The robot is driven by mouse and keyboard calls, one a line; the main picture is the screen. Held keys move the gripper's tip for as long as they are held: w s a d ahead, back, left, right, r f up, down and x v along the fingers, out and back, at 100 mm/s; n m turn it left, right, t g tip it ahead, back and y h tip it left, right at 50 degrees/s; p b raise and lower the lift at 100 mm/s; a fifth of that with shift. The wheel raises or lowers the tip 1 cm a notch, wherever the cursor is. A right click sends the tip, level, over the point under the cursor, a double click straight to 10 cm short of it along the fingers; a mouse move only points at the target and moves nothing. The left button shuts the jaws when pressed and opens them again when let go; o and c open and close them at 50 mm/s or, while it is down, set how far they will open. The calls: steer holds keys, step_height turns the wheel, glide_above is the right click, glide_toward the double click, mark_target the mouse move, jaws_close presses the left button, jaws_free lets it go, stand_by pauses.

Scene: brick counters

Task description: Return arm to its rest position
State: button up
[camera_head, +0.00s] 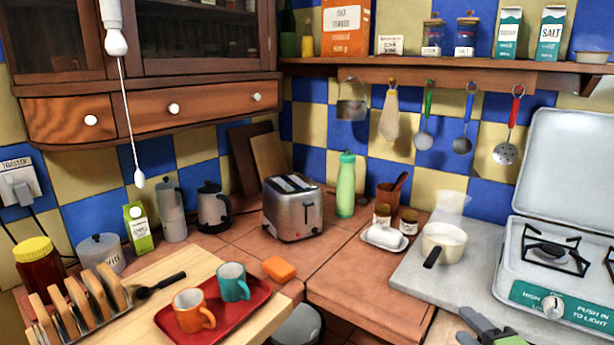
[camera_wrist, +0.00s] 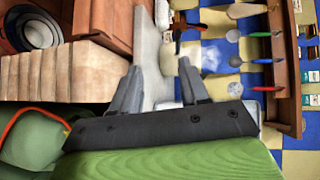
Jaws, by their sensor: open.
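My gripper (camera_head: 480,328) shows at the bottom right edge of the head view, in front of the grey counter slab and the stove. Only its grey fingers and part of its green body are in that picture. In the wrist view my gripper (camera_wrist: 160,72) has its two grey fingers spread apart, with nothing between them. The rest of my arm is outside the head view.
A white saucepan (camera_head: 443,243) stands on the slab (camera_head: 405,280), left of the camping stove (camera_head: 560,265). Utensils hang beneath the wall shelf (camera_head: 450,73).

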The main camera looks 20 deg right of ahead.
steer(key=w+a+f+n+g+y, duration=0.25)
steer(key=a+n+g+y, duration=0.2)
steer(key=a+n, duration=0.6)
steer(key=s+a+n+g, duration=0.2)
steer(key=s+a+n, duration=0.1)
steer(key=a, duration=0.4)
steer(key=s+a+n+g, duration=0.3)
steer(key=a, duration=0.4)
steer(key=s+r+n+h, duration=0.2)
steer(key=s+r+n, duration=0.15)
steer(key=s, duration=0.55)
step_height(320, 180, up, 16)
steer(key=p, duration=1.6)
steer(key=shift+w+a+r, duration=0.15)
steer(key=shift+w+a, duration=0.1)
steer(key=shift+a, duration=0.1)
steer(key=shift+g, duration=0.25)
